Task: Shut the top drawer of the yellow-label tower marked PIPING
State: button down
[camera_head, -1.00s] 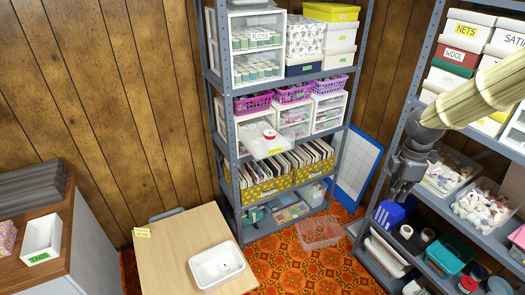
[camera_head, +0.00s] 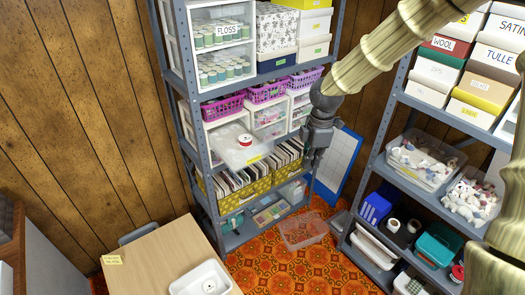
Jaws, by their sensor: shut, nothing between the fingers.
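A translucent drawer (camera_head: 233,153) is pulled well out of the left small white drawer tower (camera_head: 212,119) on the grey shelf unit. A red-topped spool (camera_head: 245,140) sits in or on it, and a yellow label (camera_head: 254,160) is on its front; I cannot read its word. My gripper (camera_head: 309,163) points down, shut and empty, in front of the shelf unit's right side. In the picture it is to the right of the open drawer and apart from it. The arm hides part of the right-hand tower.
Purple baskets (camera_head: 268,92) stand on the towers. Yellow patterned boxes (camera_head: 257,187) are below the drawer. A wooden table (camera_head: 150,262) with a white tray (camera_head: 199,277) stands front left. A clear bin (camera_head: 303,231) lies on the orange floor. A second shelf unit (camera_head: 386,135) is at right.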

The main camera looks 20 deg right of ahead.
jog(key=w+a+f+m+t+y+b, duration=0.1)
jog(key=a+f+m+t+y+b, duration=0.15)
jog(key=a+f+m+b, duration=0.35)
jog(key=m+t+y+b, duration=0.3)
jog(key=m+t+b, duration=1.15)
jog(key=m, duration=1.05)
send_near(263, 152)
jog(key=shift+x, duration=3.6)
